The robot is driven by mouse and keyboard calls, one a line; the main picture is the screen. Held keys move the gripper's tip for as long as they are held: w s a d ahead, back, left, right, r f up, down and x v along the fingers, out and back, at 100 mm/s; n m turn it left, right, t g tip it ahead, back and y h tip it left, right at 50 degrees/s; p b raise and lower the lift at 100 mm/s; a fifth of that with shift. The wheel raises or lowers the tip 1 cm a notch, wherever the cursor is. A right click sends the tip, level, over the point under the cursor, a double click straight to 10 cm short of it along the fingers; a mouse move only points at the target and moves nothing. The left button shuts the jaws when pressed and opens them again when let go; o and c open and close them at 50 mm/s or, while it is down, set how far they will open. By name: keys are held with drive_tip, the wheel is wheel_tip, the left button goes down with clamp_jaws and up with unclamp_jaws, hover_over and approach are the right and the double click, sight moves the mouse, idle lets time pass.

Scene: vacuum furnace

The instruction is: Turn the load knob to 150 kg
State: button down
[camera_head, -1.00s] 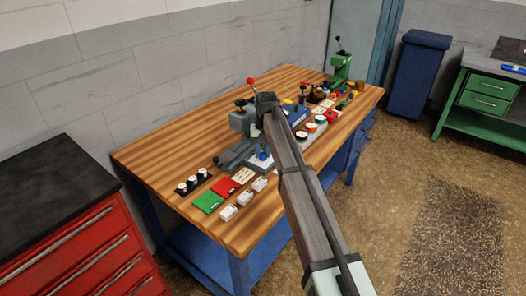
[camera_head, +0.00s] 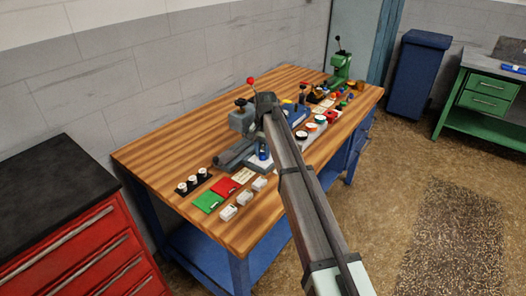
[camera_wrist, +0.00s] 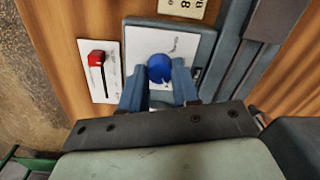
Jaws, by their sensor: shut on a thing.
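The load knob is a round blue knob (camera_wrist: 159,68) on a pale, marked dial plate (camera_wrist: 150,45) in the wrist view. My gripper (camera_wrist: 159,82) is shut on this knob, with one grey-blue finger on each side of it. The plate's small markings are too blurred to read, so the knob's setting cannot be told. In the head view the blue knob (camera_head: 263,153) shows beside the grey machine (camera_head: 243,120) on the wooden bench, partly covered by my arm.
A red slider on a white plate (camera_wrist: 101,76) lies left of the dial in the wrist view. On the bench (camera_head: 150,150) are green and red cards (camera_head: 208,201), small white blocks (camera_head: 229,212) and a black rack (camera_head: 193,183). A green press (camera_head: 341,70) stands at the far end.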

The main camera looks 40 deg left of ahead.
drive_tip(key=c, duration=0.8)
unclamp_jaws()
drive_tip(key=r, duration=1.3)
drive_tip(key=shift+w+d+r, duration=0.1)
drive_tip(key=shift+d+r, duration=0.2)
drive_tip(key=shift+r, duration=0.1)
drive_tip(key=shift+d+f, duration=0.1)
